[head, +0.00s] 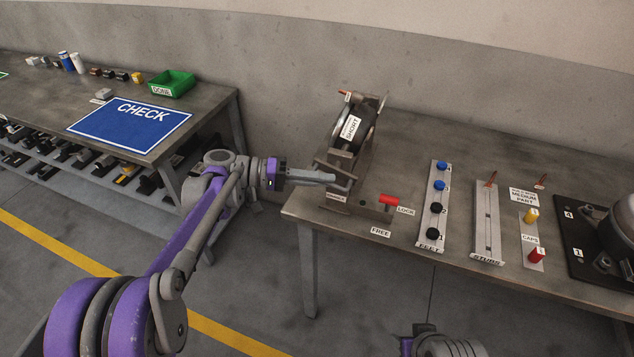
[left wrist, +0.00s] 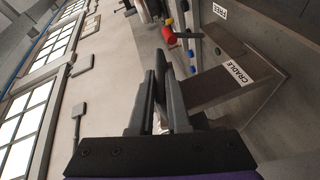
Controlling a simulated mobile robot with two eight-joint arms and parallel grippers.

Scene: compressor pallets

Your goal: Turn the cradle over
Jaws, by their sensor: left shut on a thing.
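The cradle (head: 339,163) stands at the left end of the right-hand table, a grey metal frame holding a dark rounded body labelled SHORT (head: 351,129). Its CRADLE label shows in the left wrist view (left wrist: 235,73). My left gripper (head: 335,180) reaches in from the left and is shut on the cradle's handle, a dark bar between the fingers (left wrist: 163,92). The fingers partly hide the grip. Only part of my right arm shows at the bottom edge.
Right of the cradle lie a feet strip (head: 434,208) with blue and black knobs, a stubs plate (head: 487,222), and yellow and red caps (head: 532,216). The left table has a blue CHECK mat (head: 130,140) and a green DONE bin (head: 172,78). A floor gap separates the tables.

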